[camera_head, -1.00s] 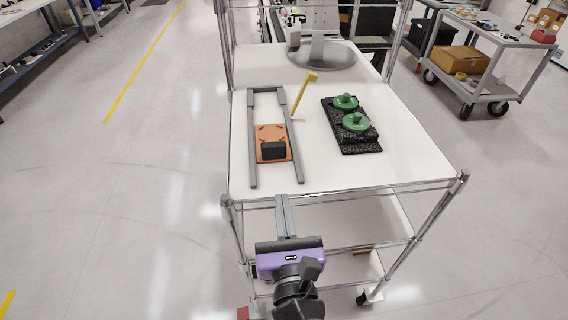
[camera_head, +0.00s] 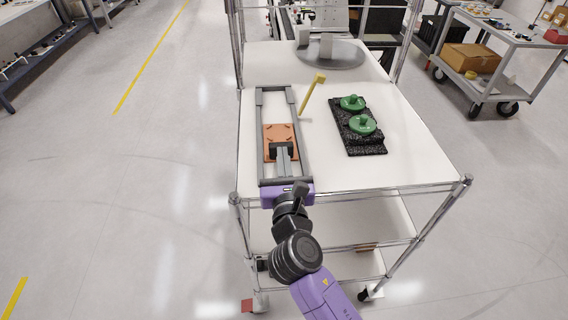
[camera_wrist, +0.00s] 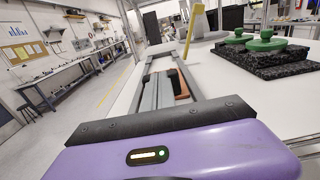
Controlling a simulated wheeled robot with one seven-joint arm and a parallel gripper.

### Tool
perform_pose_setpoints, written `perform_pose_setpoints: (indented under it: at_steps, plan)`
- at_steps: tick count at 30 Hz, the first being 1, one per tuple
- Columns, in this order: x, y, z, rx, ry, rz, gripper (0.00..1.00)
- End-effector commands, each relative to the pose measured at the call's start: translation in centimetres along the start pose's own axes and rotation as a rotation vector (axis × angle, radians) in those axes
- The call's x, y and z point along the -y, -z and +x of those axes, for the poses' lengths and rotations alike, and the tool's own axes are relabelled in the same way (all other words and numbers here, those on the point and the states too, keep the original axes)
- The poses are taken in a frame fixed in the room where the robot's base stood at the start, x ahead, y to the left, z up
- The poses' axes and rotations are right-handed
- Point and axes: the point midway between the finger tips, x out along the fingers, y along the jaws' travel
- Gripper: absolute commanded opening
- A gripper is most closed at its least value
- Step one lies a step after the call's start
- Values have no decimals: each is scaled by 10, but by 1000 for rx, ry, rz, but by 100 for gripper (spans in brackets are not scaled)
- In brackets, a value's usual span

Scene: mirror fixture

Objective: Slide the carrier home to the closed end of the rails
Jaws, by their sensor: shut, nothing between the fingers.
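My gripper (camera_head: 283,147) is shut and empty. Its fingers reach forward between the rails, with the tips at or just over the dark block; I cannot tell whether they touch.
A yellow post (camera_head: 311,95) leans beside the right rail near the closed end. A black block with green knobbed discs (camera_head: 362,140) stands to the right. A grey round plate (camera_head: 335,58) with upright pieces is at the back. White table surface is clear between them.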

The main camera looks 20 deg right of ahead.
Motion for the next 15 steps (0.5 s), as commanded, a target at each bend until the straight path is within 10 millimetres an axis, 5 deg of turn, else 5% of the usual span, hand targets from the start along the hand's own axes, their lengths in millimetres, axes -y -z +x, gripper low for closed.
perform_pose_setpoints:
  at_steps: [11,15]
  plan:
    - [0,0,2,0,0,0,0]
    - [0,-2,20,1,-1,-3,0]
